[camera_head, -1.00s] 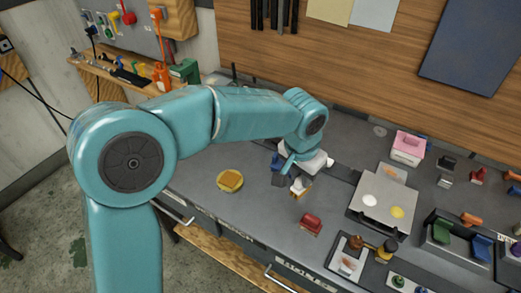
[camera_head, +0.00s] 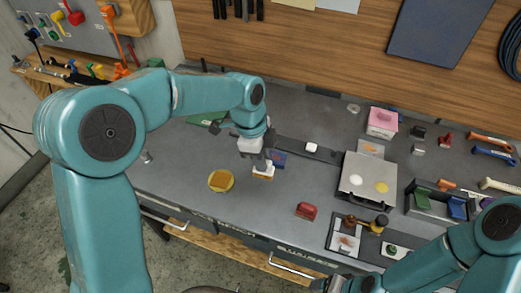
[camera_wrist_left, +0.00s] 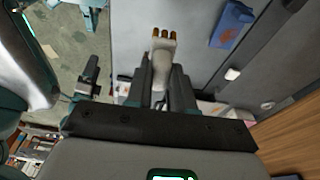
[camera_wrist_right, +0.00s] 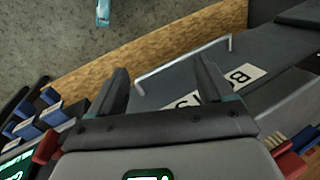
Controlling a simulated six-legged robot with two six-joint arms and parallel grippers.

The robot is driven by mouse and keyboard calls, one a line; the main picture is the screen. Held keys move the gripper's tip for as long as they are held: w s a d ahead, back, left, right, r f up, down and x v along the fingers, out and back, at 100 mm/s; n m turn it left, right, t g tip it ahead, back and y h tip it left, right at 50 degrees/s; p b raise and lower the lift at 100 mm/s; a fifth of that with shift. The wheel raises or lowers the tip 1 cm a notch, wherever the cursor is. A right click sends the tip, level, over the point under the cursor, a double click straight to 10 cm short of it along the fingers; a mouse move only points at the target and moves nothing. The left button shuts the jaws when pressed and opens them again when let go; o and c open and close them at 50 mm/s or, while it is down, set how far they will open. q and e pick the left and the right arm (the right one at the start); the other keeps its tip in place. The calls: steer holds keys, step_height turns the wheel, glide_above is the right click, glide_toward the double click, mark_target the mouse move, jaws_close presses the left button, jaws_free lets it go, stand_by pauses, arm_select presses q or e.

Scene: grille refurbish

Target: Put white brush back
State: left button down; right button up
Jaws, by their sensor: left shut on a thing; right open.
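The white brush (camera_wrist_left: 163,62) with brown bristle tips is clamped between the fingers of my left gripper (camera_wrist_left: 160,85). In the head view the left gripper (camera_head: 258,160) points down over the grey worktop, with the brush (camera_head: 264,171) at its tips; I cannot tell whether it touches the worktop. My right gripper (camera_wrist_right: 162,78) is open and empty in its wrist view, over the front drawers. In the head view the right arm comes in at lower right, its gripper mostly cut off by the bottom edge.
A yellow dish with an orange pad (camera_head: 221,181) lies left of the brush. A red-handled tool (camera_head: 306,210), a tray with white and yellow patches (camera_head: 348,188), a pink box (camera_head: 382,122) and a dark caddy (camera_head: 420,209) stand to the right.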

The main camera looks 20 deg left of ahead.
mark_target(262, 174)
arm_select(q)
steer(key=shift+s+d+r+m, duration=0.1)
steer(key=shift+s+r+m, duration=0.1)
steer(key=shift+s+m, duration=0.25)
steer(key=shift+w+f, duration=0.15)
steer(key=shift+w, duration=0.25)
steer(key=shift+s+f+b, duration=0.15)
steer(key=shift+s+b, duration=0.1)
steer(key=shift+b, duration=0.05)
steer(key=shift+s+f, duration=0.1)
steer(key=shift+f, duration=0.15)
steer(key=shift+w+f+b, duration=0.15)
steer(key=shift+f+b, duration=0.35)
steer(key=shift+f, duration=0.05)
steer(key=shift+w+f+b, duration=0.15)
steer(key=shift+f+b, duration=0.3)
steer(key=shift+f, duration=0.1)
steer(key=shift+s+f+b, duration=0.25)
steer(key=shift+f+b, duration=0.5)
steer(key=shift+f, duration=0.1)
steer(key=shift+w+f+b, duration=0.2)
steer(key=shift+f+b, duration=0.6)
steer(key=shift+f, duration=0.25)
steer(key=shift+s+f+b, duration=0.1)
steer(key=shift+f+b, duration=2.45)
steer(key=shift+f, duration=0.75)
arm_select(e)
step_height(262, 174, down, 10)
steer(key=shift+s+f, duration=0.15)
steer(key=shift+s, duration=0.05)
